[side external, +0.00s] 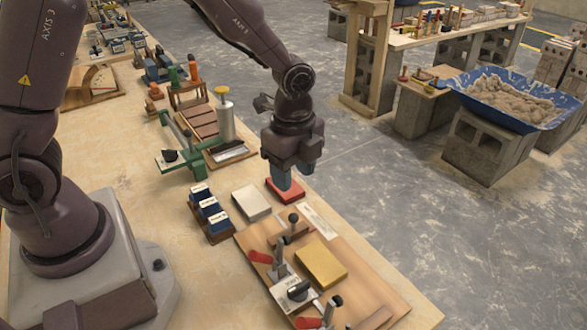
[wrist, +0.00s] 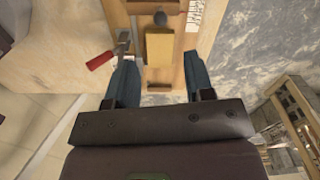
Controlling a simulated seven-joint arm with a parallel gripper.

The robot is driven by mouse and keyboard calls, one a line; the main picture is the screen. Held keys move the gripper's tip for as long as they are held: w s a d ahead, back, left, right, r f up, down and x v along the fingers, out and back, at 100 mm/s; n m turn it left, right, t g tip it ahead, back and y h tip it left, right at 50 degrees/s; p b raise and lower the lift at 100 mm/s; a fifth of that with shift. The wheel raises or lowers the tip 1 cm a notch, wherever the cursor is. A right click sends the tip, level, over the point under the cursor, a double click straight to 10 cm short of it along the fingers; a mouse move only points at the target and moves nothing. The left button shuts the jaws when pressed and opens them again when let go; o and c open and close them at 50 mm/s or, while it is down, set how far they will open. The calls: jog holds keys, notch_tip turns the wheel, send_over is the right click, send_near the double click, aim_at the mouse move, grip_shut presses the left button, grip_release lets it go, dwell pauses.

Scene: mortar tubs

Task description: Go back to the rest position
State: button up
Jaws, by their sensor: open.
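My gripper (side external: 292,178) points down with its two blue fingers apart and nothing seen between them. In the side external view it is over or just behind a red block (side external: 287,194) on the bench; I cannot tell the gap between them. In the wrist view the gripper (wrist: 158,70) shows its fingers spread, with a yellow block (wrist: 159,48) in sight between them. That yellow block also shows in the side external view (side external: 321,264), lying on a wooden board, apart from the gripper.
The wooden board (side external: 378,288) carries red-handled clamps (side external: 281,262). Open floor lies right of the bench.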

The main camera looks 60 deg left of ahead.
dwell(0.3)
jog(key=s+a+r+n+t, duration=0.2)
jog(key=s+r+n, duration=0.6)
jog(key=r, duration=0.1)
jog(key=s+a+r+n+t, duration=0.3)
jog(key=s+r+n, duration=0.4)
jog(key=r, duration=0.3)
jog(key=shift+s+a+n+t, duration=0.25)
jog(key=shift+s+n+t, duration=0.05)
jog(key=shift+s+n, duration=0.15)
dwell(1.6)
